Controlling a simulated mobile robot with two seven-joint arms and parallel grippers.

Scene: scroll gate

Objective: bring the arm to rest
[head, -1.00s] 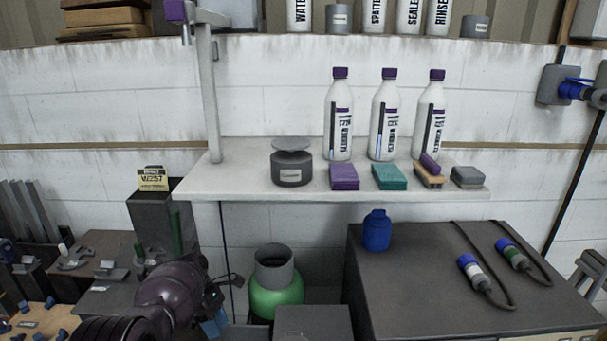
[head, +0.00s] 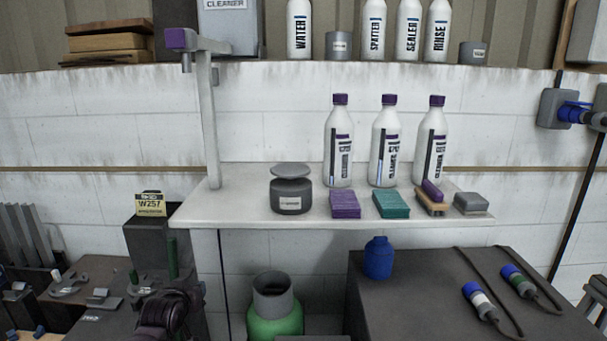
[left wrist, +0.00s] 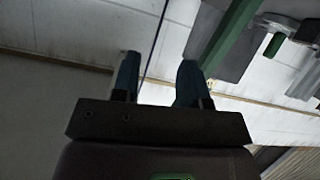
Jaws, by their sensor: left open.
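My left arm (head: 168,312) shows at the bottom left of the head view, low in front of the dark bench. Its gripper cannot be made out there. In the left wrist view my left gripper (left wrist: 160,82) has its two fingers apart, with nothing between them but the pale wall and a thin dark line. My right gripper is not in either view.
A white shelf (head: 250,210) holds a dark grey pot (head: 291,196), sponges, a brush and white bottles. Below stand a green cylinder (head: 275,325) and a dark cabinet (head: 430,290) with a blue bottle (head: 378,258). A dark box (head: 150,240) carries a yellow label.

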